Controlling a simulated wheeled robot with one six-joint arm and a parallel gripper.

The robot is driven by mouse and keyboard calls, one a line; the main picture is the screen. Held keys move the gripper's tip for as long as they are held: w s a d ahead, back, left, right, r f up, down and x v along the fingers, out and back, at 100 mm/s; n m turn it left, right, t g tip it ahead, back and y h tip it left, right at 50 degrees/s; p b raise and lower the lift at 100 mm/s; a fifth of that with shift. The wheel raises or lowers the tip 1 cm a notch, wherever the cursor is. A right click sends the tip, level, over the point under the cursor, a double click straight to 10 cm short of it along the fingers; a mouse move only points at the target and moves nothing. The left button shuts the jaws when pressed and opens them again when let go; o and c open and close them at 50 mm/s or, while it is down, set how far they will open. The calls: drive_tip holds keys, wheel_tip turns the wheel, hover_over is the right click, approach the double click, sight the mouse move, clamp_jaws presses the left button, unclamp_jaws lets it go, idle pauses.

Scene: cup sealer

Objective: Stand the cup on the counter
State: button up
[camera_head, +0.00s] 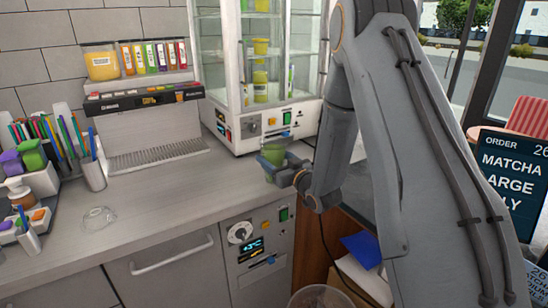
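A green cup (272,154) is upright near the right end of the grey counter (190,202), in front of the glass-fronted machine. My gripper (279,156) reaches it from the right, with one finger on its far side and one on its near side. The fingers appear closed on the cup and partly cover its lower part. I cannot tell whether the cup's base touches the counter or is a little above it.
The glass-fronted machine (263,127) stands just behind the cup. A pen holder (94,174), a clear dome-shaped item (99,217) and a drip tray (158,156) are to the left. The middle front of the counter is free. A clear bin (320,298) is below.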

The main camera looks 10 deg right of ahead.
drive_tip(key=o, duration=1)
drive_tip(key=shift+f, duration=0.15)
drive_tip(key=o, duration=0.5)
